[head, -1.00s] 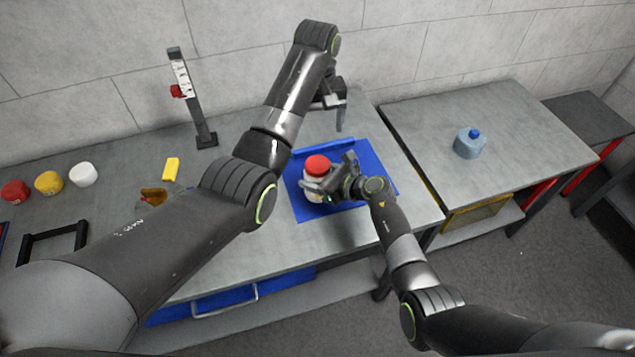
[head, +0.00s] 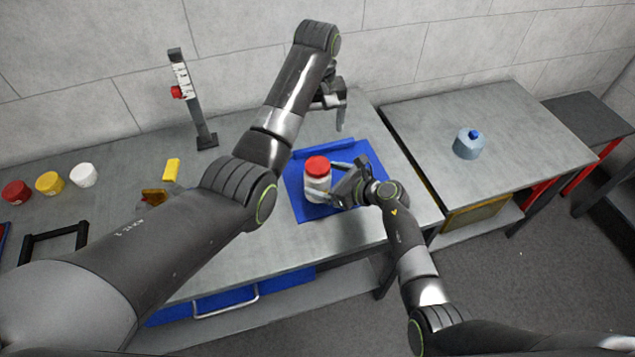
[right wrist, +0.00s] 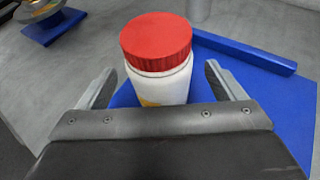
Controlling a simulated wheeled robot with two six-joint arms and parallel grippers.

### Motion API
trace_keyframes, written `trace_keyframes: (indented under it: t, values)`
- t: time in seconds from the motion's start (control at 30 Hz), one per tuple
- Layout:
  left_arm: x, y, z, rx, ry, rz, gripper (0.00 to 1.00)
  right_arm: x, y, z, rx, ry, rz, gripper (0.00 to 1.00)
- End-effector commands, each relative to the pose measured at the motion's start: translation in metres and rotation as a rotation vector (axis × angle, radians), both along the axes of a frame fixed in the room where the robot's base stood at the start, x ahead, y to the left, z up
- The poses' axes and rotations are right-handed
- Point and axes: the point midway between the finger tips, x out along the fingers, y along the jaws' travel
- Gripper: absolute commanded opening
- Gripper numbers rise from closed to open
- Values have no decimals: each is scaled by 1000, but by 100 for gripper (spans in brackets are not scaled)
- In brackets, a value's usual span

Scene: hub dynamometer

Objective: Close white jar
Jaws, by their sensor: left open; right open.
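A white jar (head: 316,189) stands upright on a blue mat (head: 305,212), with a red lid (head: 317,166) sitting on its top. In the right wrist view the jar body (right wrist: 165,88) and the ribbed red lid (right wrist: 157,40) show clearly, and the lid looks level. My right gripper (head: 338,192) is open at the jar's right side, low beside its body. In the wrist view its fingers (right wrist: 160,78) lie to either side of the jar, with gaps and no visible grip. My left gripper (head: 340,115) is open and empty, behind the jar and higher.
Red (head: 16,192), yellow (head: 50,183) and white (head: 83,175) round pieces stand at the bench's far left. A blue-capped bottle (head: 468,145) stands on the right table.

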Motion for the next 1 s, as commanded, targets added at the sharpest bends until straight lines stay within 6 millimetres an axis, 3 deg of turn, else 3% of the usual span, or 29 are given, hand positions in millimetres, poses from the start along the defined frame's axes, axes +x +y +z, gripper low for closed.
trace_keyframes:
  t: [0.6, 1.0]
  values:
    - [0, 0, -10, 0, 0, 0, 80, -57, -73, 36, -4, -2, -2, 89]
    - [0, 0, -17, 0, 0, 0, 80, -79, -100, 52, 0, 0, 0, 89]
